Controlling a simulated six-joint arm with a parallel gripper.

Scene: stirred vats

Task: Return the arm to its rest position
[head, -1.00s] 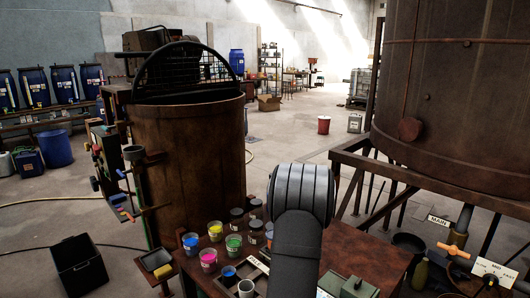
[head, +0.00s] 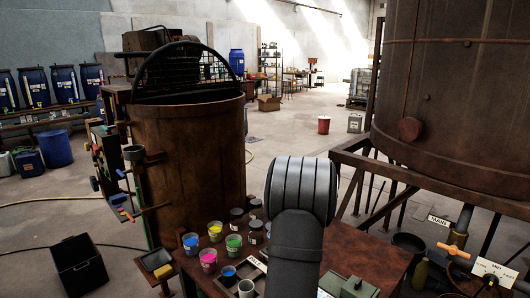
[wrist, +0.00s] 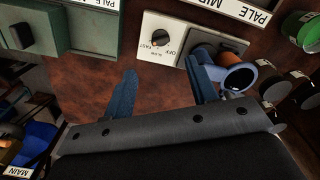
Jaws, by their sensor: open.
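My arm (head: 300,215) rises at the front centre of the head view, over the dark red-brown bench; its gripper is hidden there. In the wrist view my gripper (wrist: 165,88) is open, with its two blue fingers spread well apart above the bench top. I see nothing held between the fingers. The right finger lies close to a blue ring-shaped part (wrist: 239,77) with an orange piece behind it; I cannot tell whether they touch.
The bench (head: 355,250) holds paint cups, including a pink one (head: 208,260). A white dial box (wrist: 160,38) and a green box with a black knob (wrist: 30,35) lie beyond the fingers. A rusty vat (head: 190,170) stands left, a larger tank (head: 460,110) right.

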